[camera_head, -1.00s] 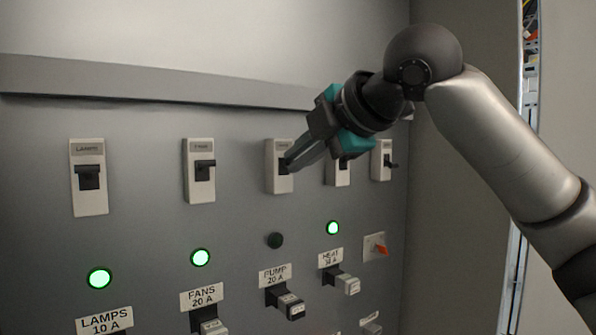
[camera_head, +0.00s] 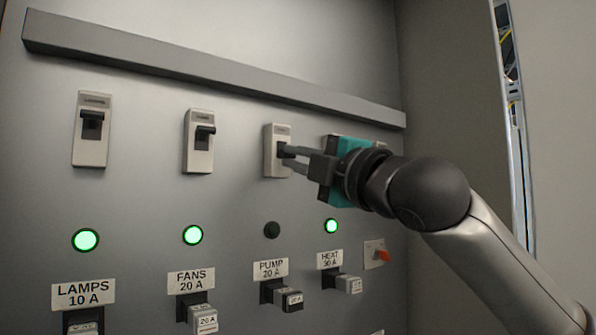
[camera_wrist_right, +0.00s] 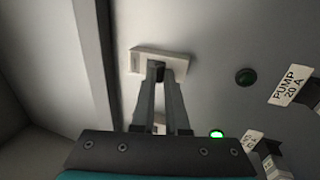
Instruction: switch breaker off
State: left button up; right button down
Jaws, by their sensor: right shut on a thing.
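The third breaker from the left (camera_head: 270,151) is a white plate with a dark lever, above the PUMP 20 A label (camera_head: 270,269). My right gripper (camera_head: 287,155) reaches it from the right, its fingers shut on the lever. In the right wrist view the fingertips (camera_wrist_right: 161,80) close around the dark lever, in front of the white breaker plate (camera_wrist_right: 146,60). The fingers hide much of the lever, so its position is hard to tell. The round lamp below this breaker (camera_head: 272,230) is dark. My left gripper is not in view.
The LAMPS breaker (camera_head: 90,150) and FANS breaker (camera_head: 198,158) are to the left, with lit green lamps below. My gripper covers the breakers to the right. A grey rail (camera_head: 200,83) runs above the breakers.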

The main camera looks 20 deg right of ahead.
dwell(0.3)
jog(key=c, duration=1.2)
grip_release()
jog(key=b+v, duration=0.2)
jog(key=v, duration=0.5)
jog(key=b+v, duration=0.1)
jog(key=v, duration=0.7)
jog(key=shift+f+b, duration=0.25)
jog(key=shift+b, duration=0.15)
